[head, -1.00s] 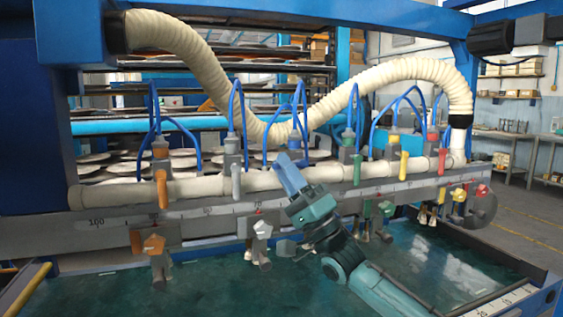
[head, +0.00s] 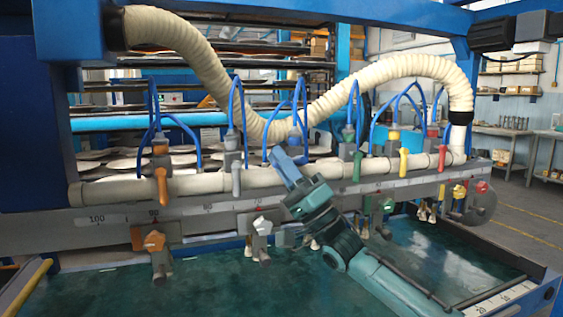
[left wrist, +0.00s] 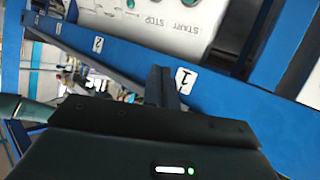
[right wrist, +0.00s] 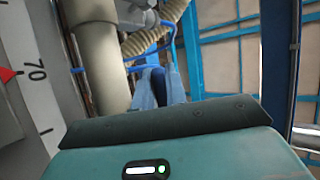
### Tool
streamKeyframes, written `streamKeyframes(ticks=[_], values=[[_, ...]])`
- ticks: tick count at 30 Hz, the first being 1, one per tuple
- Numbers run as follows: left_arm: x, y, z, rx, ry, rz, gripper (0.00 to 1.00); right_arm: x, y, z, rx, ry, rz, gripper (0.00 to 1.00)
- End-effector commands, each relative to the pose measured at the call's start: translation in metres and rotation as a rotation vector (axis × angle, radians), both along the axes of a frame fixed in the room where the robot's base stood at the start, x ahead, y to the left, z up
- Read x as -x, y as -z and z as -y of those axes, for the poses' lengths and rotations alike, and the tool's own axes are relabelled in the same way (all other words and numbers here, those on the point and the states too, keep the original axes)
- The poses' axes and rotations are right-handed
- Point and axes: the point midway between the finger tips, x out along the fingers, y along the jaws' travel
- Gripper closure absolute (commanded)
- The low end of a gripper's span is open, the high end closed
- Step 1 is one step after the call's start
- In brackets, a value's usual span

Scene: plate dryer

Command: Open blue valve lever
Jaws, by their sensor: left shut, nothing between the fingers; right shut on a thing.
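The blue valve lever is mostly hidden in the head view by my right gripper (head: 280,160), whose light blue fingers reach up to the pale pipe. In the right wrist view a dark blue strip of the blue lever (right wrist: 158,80) shows between the two fingers, which are shut on it. The blue valve's grey body (head: 298,152) stands on the pipe just behind the fingers. My left gripper (left wrist: 162,82) shows only in the left wrist view, dark, shut and empty, in front of a blue beam.
Neighbouring levers stand along the pipe: orange (head: 161,186), grey (head: 237,178), green (head: 356,166) and yellow (head: 404,160). Lower valves hang from the scaled rail (head: 200,222). A ribbed hose (head: 330,97) arches above. The green bed (head: 210,290) below is clear.

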Motion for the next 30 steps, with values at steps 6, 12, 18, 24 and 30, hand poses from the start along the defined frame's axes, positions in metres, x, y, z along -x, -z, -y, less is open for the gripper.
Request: streamKeyframes(ticks=[6, 12, 18, 24, 30], values=[[0.002, -0.003, 0.002, 0.004, 0.004, -0.03, 1.0, -0.001, 0.005, 0.001, 0.174, 0.003, 0.055, 1.0], [-0.002, 0.004, 0.005, 0.004, 0.01, -0.038, 1.0, 0.0, 0.009, 0.001, 0.183, 0.0, 0.058, 1.0], [-0.004, 0.002, 0.005, 0.004, 0.01, -0.032, 1.0, 0.0, 0.009, 0.001, 0.182, 0.0, 0.058, 0.79], [-0.004, 0.001, 0.005, 0.005, 0.011, -0.029, 1.0, 0.0, 0.008, 0.001, 0.182, 0.0, 0.058, 0.78], [-0.001, 0.003, 0.005, 0.006, 0.008, -0.038, 1.0, 0.0, 0.008, 0.001, 0.18, 0.0, 0.058, 0.78]])
